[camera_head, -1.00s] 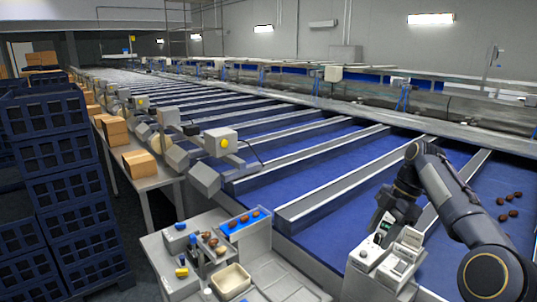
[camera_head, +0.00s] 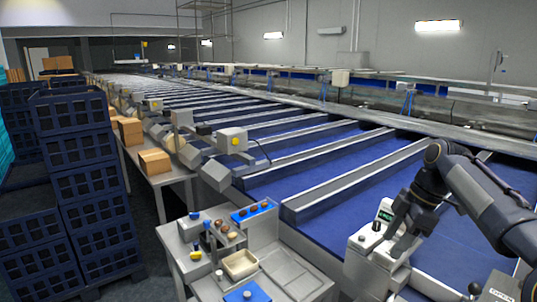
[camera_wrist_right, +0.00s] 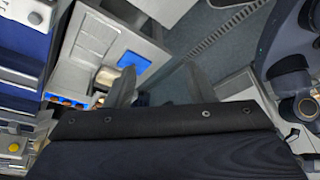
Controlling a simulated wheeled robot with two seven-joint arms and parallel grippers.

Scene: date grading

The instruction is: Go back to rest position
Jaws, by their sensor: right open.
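My right arm comes in from the right in the head view. Its gripper (camera_head: 402,246) points down beside a small light-grey device with a green display (camera_head: 385,215), in front of the blue conveyor. In the right wrist view, the two fingers of the right gripper (camera_wrist_right: 162,92) stand well apart with nothing held between them. I cannot tell from the head view whether the gripper touches the device. My left gripper is in neither view.
A grey workbench (camera_head: 290,262) at bottom centre holds a cream tray (camera_head: 240,264), dates on a blue pad (camera_head: 254,211) and small tools. Dark blue crates (camera_head: 95,208) are stacked at left. Boxes (camera_head: 154,162) stand on a side table. Dark floor is open between crates and bench.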

